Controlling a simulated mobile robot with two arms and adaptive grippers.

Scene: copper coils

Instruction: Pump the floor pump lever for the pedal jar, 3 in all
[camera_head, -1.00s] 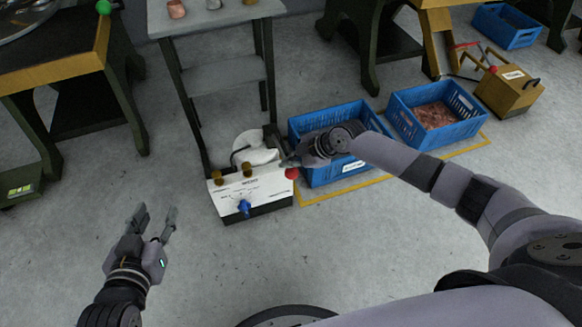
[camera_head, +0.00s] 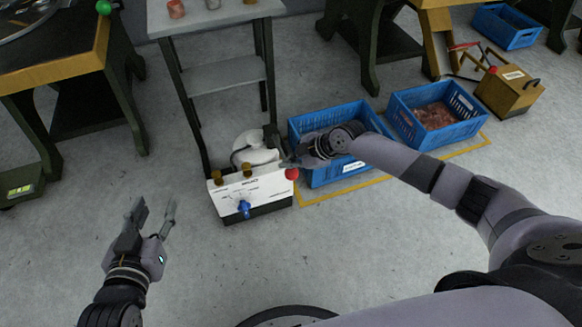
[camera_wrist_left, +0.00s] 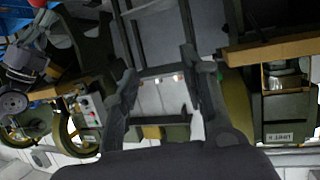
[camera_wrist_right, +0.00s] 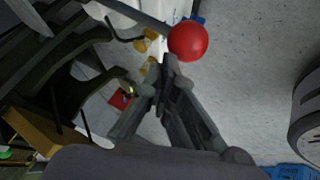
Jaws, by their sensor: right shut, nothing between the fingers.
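A low white and black box (camera_head: 268,190) with a blue knob (camera_head: 244,208) on its front stands on the floor. It looks like the floor pump; its label is too small to read. A red ball (camera_head: 291,174) is at its right end. In the right wrist view the red ball (camera_wrist_right: 188,41) sits on a thin dark lever rod (camera_wrist_right: 138,15). My right gripper (camera_head: 288,163) is shut and empty, its tips close beside the ball; contact cannot be told. My left gripper (camera_head: 155,209) is open and empty, left of the box. A white rounded vessel (camera_head: 254,150) sits behind the box.
Blue crates (camera_head: 346,183) stand right of the box, partly behind my right arm. A grey stand (camera_head: 228,78) rises behind it. A dark workbench (camera_head: 93,58) is at left. A wooden box (camera_head: 508,93) with another red-tipped lever stands at upper right. The front floor is clear.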

